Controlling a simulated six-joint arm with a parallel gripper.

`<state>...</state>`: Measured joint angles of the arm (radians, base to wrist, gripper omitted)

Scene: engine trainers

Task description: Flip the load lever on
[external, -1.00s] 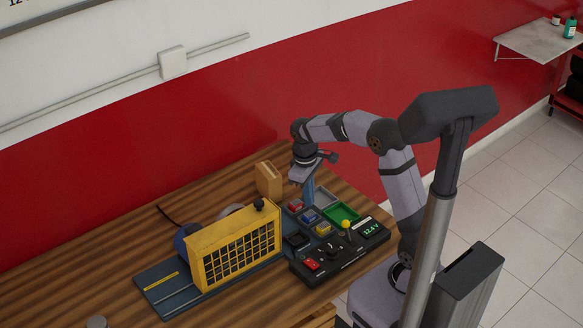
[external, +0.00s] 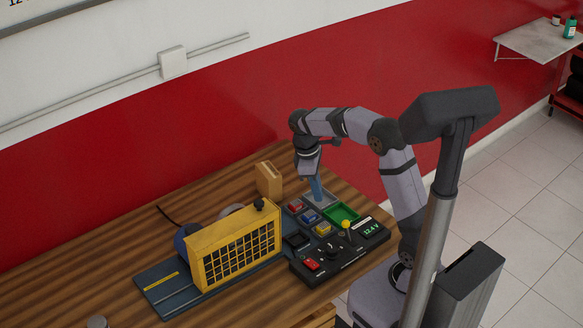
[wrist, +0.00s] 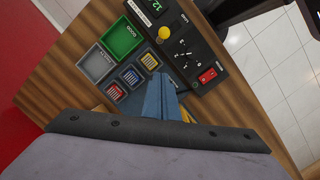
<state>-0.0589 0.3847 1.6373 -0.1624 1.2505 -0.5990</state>
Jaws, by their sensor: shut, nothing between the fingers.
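The black control panel (external: 337,256) stands at the right front of the bench. A lever with a yellow ball knob (external: 346,224) rises from it, beside the lit display (external: 372,228); I take it as the load lever. The knob also shows in the wrist view (wrist: 164,32), but its shaft is hard to make out there. The panel also carries a dial (wrist: 186,56) and a red rocker switch (wrist: 208,76). My gripper (external: 320,198) has blue fingers, shut and empty, pointing down above the trays behind the panel. In the wrist view the fingers (wrist: 163,84) appear apart from the knob.
A green tray (wrist: 121,38), a grey tray (wrist: 97,64) and bins with red, blue and yellow parts lie beside the panel. A yellow guard cage (external: 238,245) stands to the left. A tan block (external: 268,180) stands behind. The left bench top is mostly clear.

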